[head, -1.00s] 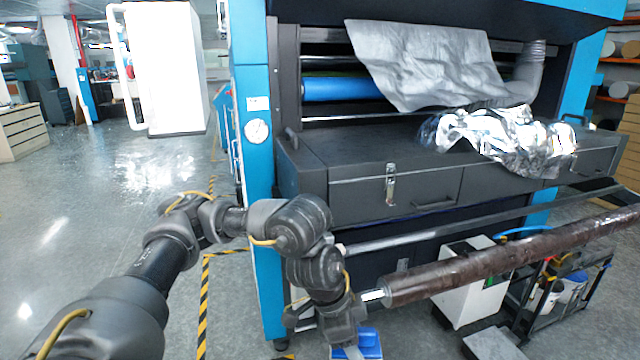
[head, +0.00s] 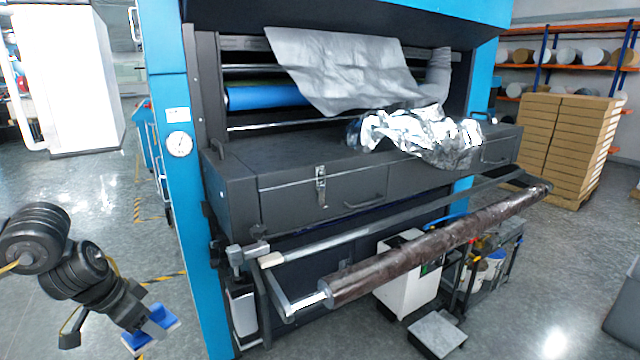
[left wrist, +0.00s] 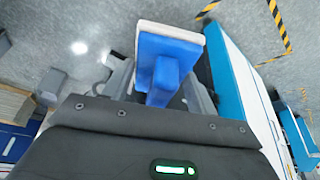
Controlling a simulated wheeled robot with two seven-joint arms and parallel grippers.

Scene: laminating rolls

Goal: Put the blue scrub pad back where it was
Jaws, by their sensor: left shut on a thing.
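The blue scrub pad (head: 158,325) has a blue handle and body with a pale pad layer. My left gripper (head: 150,328) is shut on it and holds it up at the lower left of the head view, left of the machine's blue post. In the left wrist view the scrub pad (left wrist: 166,62) sticks out from between the fingers, its pale face turned away from the gripper. The fingers are partly hidden by the wrist cover. My right gripper is not in view.
The laminating machine (head: 290,195) fills the middle, with crumpled foil (head: 425,135) on its top. A brown roll (head: 435,250) juts out in front. A white box (head: 400,285) and a cart (head: 490,265) stand below it. Floor is open at the left.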

